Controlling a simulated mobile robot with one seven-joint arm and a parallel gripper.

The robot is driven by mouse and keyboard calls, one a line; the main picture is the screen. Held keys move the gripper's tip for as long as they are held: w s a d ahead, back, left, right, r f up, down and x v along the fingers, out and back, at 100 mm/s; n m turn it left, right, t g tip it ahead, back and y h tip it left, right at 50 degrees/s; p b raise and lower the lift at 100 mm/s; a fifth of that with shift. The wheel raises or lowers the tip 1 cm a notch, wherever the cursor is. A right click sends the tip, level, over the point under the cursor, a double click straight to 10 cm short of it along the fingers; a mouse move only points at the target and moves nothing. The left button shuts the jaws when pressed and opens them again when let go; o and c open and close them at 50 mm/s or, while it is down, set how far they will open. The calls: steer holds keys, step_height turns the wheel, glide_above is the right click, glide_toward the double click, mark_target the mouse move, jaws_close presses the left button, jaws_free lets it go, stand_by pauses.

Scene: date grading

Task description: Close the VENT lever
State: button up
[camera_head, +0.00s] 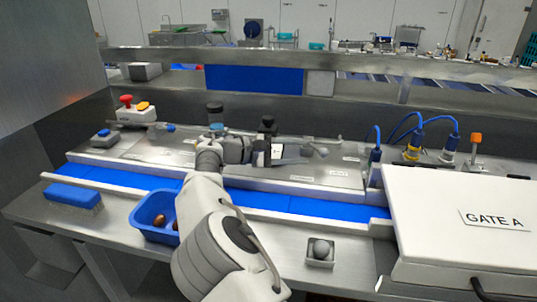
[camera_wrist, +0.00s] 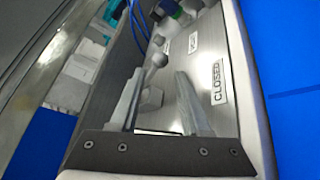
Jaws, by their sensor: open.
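A small grey lever with a round knob (camera_wrist: 158,60) and a faceted hub (camera_wrist: 151,97) shows in the wrist view. I cannot read a VENT label on it. A plate reading CLOSED (camera_wrist: 218,82) lies right of it on the steel panel. My gripper (camera_wrist: 158,76) is open, its two fingers on either side of the lever in the picture; I see no contact. In the head view my gripper (camera_head: 302,153) reaches right over the panel, with the knob (camera_head: 322,152) just past its tips. The gripper partly hides the hub there.
Blue-cabled connectors (camera_head: 413,147) stand right of the panel, beside the white GATE A box (camera_head: 455,225). A red-button box (camera_head: 135,112) is at left. A blue conveyor belt (camera_head: 285,202) runs in front. A blue bin (camera_head: 148,226) holds brown dates.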

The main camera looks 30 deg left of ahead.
steer(key=v, duration=0.9)
steer(key=shift+s+a+r+b, duration=0.1)
steer(key=shift+s+a+b, duration=0.05)
steer(key=shift+b, duration=0.15)
